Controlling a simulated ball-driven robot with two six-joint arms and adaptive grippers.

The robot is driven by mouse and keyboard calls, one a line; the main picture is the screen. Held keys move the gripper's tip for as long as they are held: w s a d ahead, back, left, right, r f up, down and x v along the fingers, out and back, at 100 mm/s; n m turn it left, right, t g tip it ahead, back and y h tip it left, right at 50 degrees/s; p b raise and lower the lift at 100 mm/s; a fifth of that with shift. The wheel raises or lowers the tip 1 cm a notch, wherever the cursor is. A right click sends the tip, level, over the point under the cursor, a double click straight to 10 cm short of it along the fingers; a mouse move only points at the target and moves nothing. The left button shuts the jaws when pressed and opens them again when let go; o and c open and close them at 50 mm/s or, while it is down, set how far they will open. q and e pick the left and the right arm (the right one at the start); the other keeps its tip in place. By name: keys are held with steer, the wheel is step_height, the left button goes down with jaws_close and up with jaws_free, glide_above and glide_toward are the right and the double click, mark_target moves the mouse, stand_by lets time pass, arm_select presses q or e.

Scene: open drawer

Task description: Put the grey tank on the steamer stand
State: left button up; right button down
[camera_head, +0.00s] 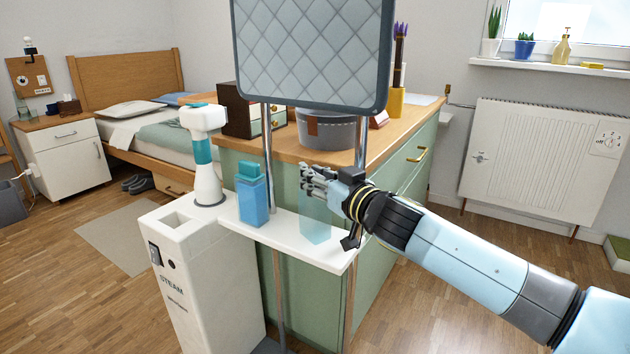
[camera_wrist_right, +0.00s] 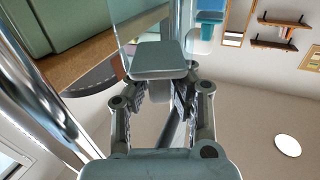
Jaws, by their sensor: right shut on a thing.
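The grey tank (camera_head: 317,222) is a clear, pale blue container below my right gripper (camera_head: 322,180). In the right wrist view its grey cap (camera_wrist_right: 160,58) sits between the fingers, and my right gripper (camera_wrist_right: 155,100) is shut on it. The tank looks upright. Its bottom overlaps the white shelf of the steamer stand (camera_head: 288,236) in the head view; I cannot tell whether it touches. The stand's white body (camera_head: 200,290) reads STEAM. A blue tank with a teal cap (camera_head: 252,197) stands on the shelf to the left. My left gripper is not in view.
Two metal poles (camera_head: 267,160) rise from the stand to a grey quilted board (camera_head: 312,50) above the shelf. A white and teal steamer head (camera_head: 205,150) stands on the body. A green cabinet (camera_head: 400,200) with a wooden top is close behind.

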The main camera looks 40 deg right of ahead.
steer(key=shift+r, duration=0.2)
steer(key=shift+f, duration=0.2)
steer(key=c, duration=1.7)
jaws_free()
steer(key=o, duration=0.5)
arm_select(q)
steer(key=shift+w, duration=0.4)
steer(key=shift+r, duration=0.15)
arm_select(e)
steer(key=shift+r, duration=0.1)
